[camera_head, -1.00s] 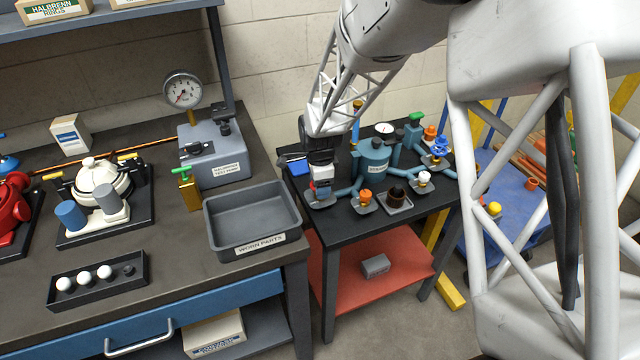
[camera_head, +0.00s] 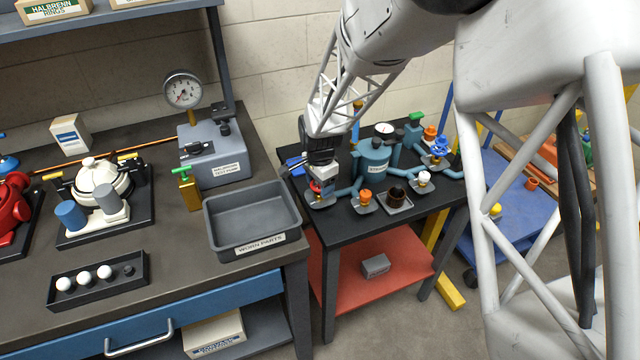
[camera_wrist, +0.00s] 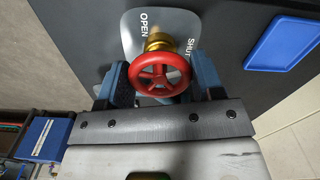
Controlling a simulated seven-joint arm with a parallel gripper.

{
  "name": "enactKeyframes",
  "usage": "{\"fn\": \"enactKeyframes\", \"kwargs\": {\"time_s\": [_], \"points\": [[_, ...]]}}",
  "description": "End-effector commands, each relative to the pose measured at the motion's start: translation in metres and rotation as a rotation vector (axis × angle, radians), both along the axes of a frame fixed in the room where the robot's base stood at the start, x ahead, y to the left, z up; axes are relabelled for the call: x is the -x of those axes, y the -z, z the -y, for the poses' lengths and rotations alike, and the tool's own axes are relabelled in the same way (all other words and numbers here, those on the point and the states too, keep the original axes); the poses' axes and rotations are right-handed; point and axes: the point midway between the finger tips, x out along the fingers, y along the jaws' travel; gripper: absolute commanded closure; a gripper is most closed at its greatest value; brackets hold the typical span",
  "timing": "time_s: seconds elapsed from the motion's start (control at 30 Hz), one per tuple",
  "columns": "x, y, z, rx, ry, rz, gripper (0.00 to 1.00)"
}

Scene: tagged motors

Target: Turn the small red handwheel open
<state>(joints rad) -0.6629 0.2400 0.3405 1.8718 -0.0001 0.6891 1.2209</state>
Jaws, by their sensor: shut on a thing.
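The small red handwheel (camera_wrist: 160,74) shows in the wrist view, on a brass stem over a grey plate (camera_wrist: 133,27) marked OPEN and SHUT. My gripper (camera_wrist: 160,82) has one blue-grey finger on each side of the wheel and is shut on it. In the head view my gripper (camera_head: 321,178) is at the left front of the small black table, pointing down over the wheel. There the red handwheel (camera_head: 315,187) is mostly hidden by the gripper.
A teal vessel (camera_head: 373,160) with pipes stands right of my gripper. Orange (camera_head: 365,195), dark brown (camera_head: 396,196), white (camera_head: 424,177) and blue (camera_head: 440,146) valve wheels are close by. A blue flat item (camera_wrist: 286,42) lies on the table. A grey bin (camera_head: 218,235) stands left.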

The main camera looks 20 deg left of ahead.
Motion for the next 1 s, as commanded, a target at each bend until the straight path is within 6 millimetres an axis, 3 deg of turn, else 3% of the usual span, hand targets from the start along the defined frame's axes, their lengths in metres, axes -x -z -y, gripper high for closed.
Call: {"fn": "enactKeyframes", "kwargs": {"time_s": [0.33, 0.37, 0.5, 1.0], "points": [[0.0005, -0.0002, -0.0001, 0.001, -0.012, -0.001, 0.63], [0.0005, -0.0002, -0.0002, 0.001, -0.012, -0.001, 0.34], [0.0004, -0.0002, -0.0001, 0.0, -0.012, 0.0, 0.14], [-0.0002, -0.0099, -0.0003, -0.001, -0.011, 0.001, 0.14]]}}
